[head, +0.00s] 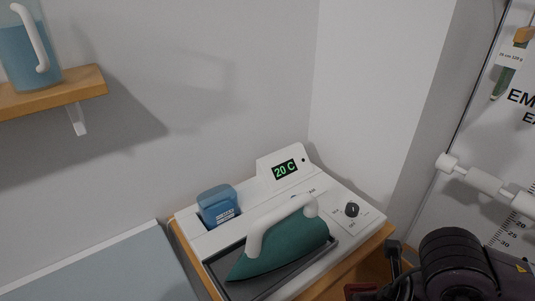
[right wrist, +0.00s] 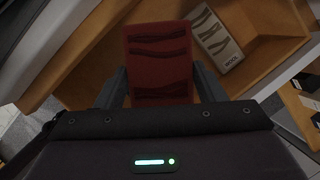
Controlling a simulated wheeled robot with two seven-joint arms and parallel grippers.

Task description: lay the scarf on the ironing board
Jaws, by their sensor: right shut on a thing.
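A red folded scarf (right wrist: 158,50) with dark wavy bands is between the fingers of my right gripper (right wrist: 161,86) in the right wrist view. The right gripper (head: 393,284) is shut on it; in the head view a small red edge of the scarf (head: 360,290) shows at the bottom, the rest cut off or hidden. The ironing board, a pale grey-blue surface with a white edge (head: 105,275), is at the lower left of the head view, only partly in frame and bare where seen. My left gripper is not in view.
A teal iron (head: 285,245) rests on a white station (head: 345,232) with a 20 C display, between board and right gripper. A blue tank (head: 218,205) sits in it. A wooden shelf (head: 60,92) holds a jug (head: 28,50). A WOOL card (right wrist: 216,38) lies in a wooden compartment.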

